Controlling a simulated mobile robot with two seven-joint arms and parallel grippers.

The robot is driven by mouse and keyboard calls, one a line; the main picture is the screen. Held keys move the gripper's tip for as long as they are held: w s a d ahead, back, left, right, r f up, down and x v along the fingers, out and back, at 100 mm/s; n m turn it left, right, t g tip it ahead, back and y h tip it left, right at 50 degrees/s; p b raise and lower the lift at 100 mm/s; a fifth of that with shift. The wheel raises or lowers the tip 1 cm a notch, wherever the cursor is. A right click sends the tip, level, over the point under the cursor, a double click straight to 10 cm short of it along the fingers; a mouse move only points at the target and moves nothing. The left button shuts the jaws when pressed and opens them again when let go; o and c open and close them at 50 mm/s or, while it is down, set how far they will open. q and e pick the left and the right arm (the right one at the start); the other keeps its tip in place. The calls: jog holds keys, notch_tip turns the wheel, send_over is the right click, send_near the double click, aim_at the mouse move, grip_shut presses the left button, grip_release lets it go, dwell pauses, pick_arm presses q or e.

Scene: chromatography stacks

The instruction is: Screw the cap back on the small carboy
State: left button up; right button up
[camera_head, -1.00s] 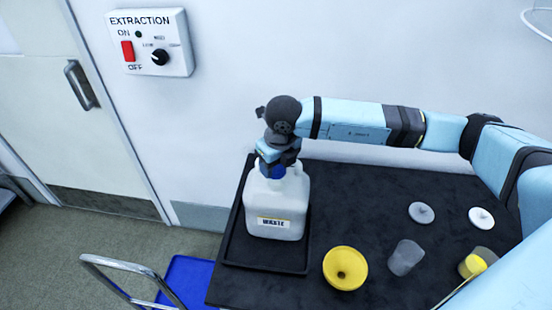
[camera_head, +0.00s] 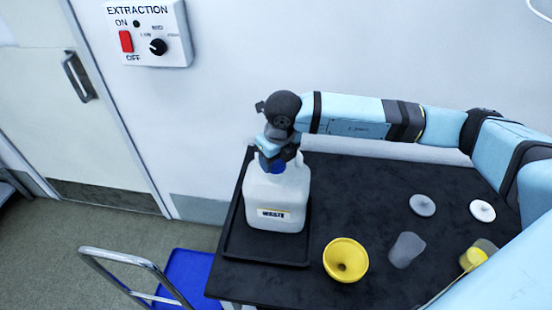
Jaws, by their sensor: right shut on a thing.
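The small carboy (camera_head: 275,198) is a translucent white jug with a "WASTE" label, upright in a black tray (camera_head: 262,251) at the table's left end. The blue cap (camera_head: 277,168) is at the carboy's mouth, partly hidden by the fingers. My right gripper (camera_head: 276,162) points down over the mouth and is shut on the cap. I cannot tell whether the cap's thread is engaged. My left gripper is not in view.
A yellow funnel (camera_head: 345,260), a grey translucent cup (camera_head: 406,249), two round discs, one grey (camera_head: 422,205) and one white (camera_head: 482,210), and a yellow-filled container (camera_head: 474,257) stand on the black table (camera_head: 370,190). A blue cart (camera_head: 185,280) is at lower left.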

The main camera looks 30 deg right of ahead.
jog(key=shift+b, duration=0.3)
dwell(0.4)
jog(key=shift+f, duration=0.1)
jog(key=shift+f+b, duration=1)
jog(key=shift+f, duration=0.2)
jog(key=shift+f+b, duration=0.35)
jog(key=shift+b, duration=0.25)
